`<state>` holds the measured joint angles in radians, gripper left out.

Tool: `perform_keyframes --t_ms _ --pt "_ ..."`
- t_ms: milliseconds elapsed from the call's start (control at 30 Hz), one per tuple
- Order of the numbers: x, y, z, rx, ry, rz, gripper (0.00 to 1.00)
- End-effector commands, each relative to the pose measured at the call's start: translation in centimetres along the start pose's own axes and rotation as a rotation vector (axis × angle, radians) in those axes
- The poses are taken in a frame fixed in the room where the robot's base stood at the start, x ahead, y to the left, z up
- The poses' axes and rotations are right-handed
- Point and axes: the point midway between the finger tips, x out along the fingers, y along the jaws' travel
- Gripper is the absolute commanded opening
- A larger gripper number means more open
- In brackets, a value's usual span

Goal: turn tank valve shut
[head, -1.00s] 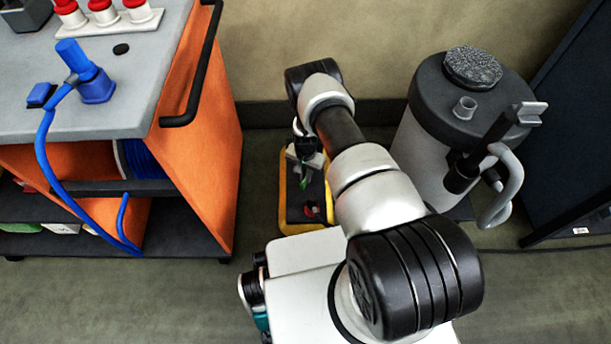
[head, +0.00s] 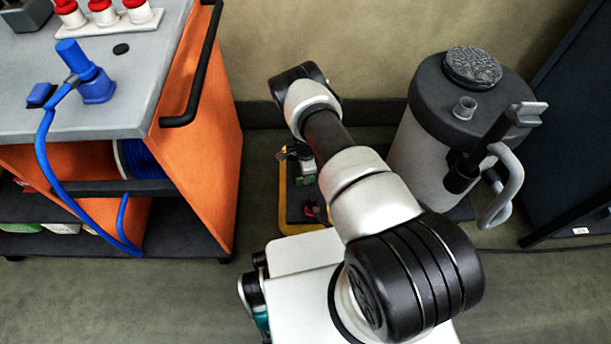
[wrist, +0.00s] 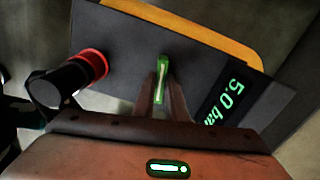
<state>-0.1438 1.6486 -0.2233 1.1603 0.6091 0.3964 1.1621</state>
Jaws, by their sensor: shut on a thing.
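In the wrist view my gripper (wrist: 160,95) is shut on a narrow green handle (wrist: 162,66) that stands out from a dark panel (wrist: 130,45). The handle, which I take to be the valve, shows only at its upper part and between the fingers. A green number on the panel's display (wrist: 222,103) reads 5.0, with "bar" partly cut off. In the head view my gripper (head: 303,176) is low over the yellow-edged dark unit (head: 283,205) on the floor, partly hidden by my arm.
A black knob with a red ring (wrist: 90,67) stands out beside the handle. In the head view an orange cart (head: 200,150) with a blue hose stands left, and a grey tank (head: 415,155) with a dark lid stands right. A wall closes the back.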

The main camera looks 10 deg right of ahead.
Motion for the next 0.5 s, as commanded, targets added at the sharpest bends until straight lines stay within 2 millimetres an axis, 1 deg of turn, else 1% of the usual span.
perform_keyframes --t_ms 200,500 --pt "-0.06 -0.07 -0.04 0.123 0.001 -0.001 0.00" --pt "-0.05 -0.06 0.00 0.202 0.000 -0.001 0.00"
